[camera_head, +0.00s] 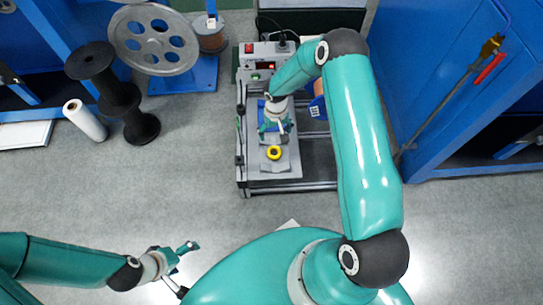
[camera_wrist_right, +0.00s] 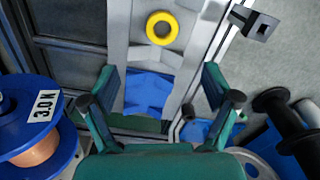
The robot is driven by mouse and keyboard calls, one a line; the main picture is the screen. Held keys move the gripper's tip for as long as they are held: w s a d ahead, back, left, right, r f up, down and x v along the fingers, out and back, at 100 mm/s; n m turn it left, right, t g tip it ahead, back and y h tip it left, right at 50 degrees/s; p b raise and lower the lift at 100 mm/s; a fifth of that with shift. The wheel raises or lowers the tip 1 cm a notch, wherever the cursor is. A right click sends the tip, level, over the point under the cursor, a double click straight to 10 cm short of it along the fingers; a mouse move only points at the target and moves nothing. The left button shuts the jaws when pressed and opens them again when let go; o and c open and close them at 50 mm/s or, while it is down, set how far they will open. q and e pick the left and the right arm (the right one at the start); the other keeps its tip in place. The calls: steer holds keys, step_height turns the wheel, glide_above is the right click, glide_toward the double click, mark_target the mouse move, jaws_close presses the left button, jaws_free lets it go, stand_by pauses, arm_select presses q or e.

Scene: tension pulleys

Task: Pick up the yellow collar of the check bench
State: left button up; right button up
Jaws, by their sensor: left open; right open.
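The yellow collar (camera_head: 269,153) is a small ring lying flat on a light grey plate on the check bench (camera_head: 242,165). In the right wrist view the collar (camera_wrist_right: 149,28) is at the top centre, beyond my fingertips, with its hole facing the camera. My right gripper (camera_head: 276,131) is open and empty over the bench, just behind the collar in the head view. In the wrist view the right gripper (camera_wrist_right: 161,88) has its two fingers wide apart, with the collar between their lines but not touching. My left gripper (camera_head: 188,269) is open and empty over the floor at lower left.
A control box (camera_head: 268,62) stands at the bench's back. A blue piece (camera_wrist_right: 148,92) lies on the bench behind the collar. A blue spool with copper wire (camera_wrist_right: 38,147) is beside the bench. Black spools (camera_head: 141,127) stand left. A blue cabinet (camera_head: 440,70) stands right.

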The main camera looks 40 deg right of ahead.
steer(key=b, duration=0.2)
glide_above(274, 155)
step_height(274, 155, down, 9)
steer(key=shift+d+r, duration=0.1)
steer(key=shift+f+b, duration=0.65)
steer(key=shift+f, duration=2.05)
steer(key=shift+r, duration=0.1)
steer(key=c, duration=1.2)
steer(key=shift+c, duration=0.2)
